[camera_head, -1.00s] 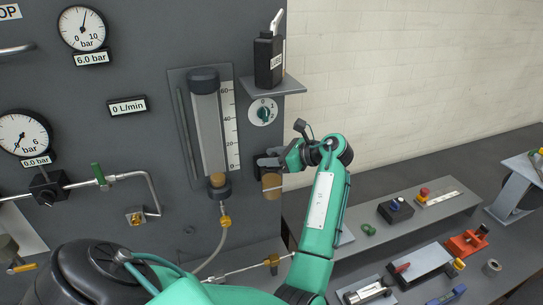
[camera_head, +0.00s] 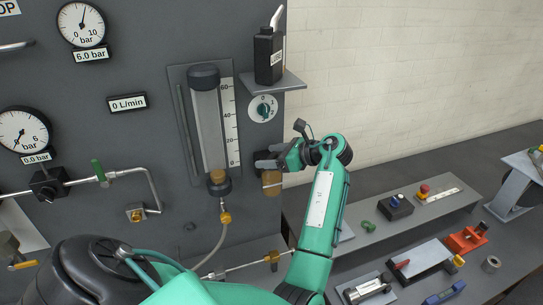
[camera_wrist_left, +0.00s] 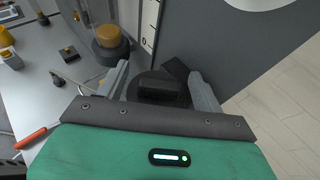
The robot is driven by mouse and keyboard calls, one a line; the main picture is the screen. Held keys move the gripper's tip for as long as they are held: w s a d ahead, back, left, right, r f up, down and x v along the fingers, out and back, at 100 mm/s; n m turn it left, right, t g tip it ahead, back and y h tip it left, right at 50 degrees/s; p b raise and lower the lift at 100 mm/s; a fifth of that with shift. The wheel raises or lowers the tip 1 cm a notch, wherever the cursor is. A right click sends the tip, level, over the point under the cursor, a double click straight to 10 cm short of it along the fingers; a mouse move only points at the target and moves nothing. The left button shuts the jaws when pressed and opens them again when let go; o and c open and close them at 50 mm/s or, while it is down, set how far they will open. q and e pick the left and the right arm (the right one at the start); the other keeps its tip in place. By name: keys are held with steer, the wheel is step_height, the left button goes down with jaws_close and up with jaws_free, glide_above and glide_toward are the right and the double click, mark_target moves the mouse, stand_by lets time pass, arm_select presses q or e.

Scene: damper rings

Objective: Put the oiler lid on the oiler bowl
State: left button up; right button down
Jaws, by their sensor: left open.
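The oiler bowl (camera_head: 271,187), an amber cup, is on the grey panel right of the flow tube in the head view. My left gripper (camera_head: 266,162) is just above it. In the wrist view my left gripper (camera_wrist_left: 160,82) is open, with one finger on each side of a dark round part with a black block on it, apparently the oiler lid (camera_wrist_left: 158,88). This part hides the bowl from above. I cannot tell whether the lid is fully seated on the bowl. My right gripper is not in view.
The flow tube (camera_head: 208,125) stands close left of the bowl. A shelf (camera_head: 273,84) with a black lube bottle (camera_head: 268,55) and a knob (camera_head: 263,108) are above my gripper. The bench at right holds a red-handled clamp, a button box (camera_head: 396,207) and other parts.

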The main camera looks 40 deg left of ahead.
arm_select(q)
steer(key=shift+d, duration=0.15)
steer(key=shift+w+d+b, duration=0.15)
steer(key=shift+d+b, duration=0.15)
steer(key=shift+b, duration=0.05)
steer(key=b+v, duration=0.5)
steer(key=v, duration=0.8)
steer(key=shift+r, duration=0.1)
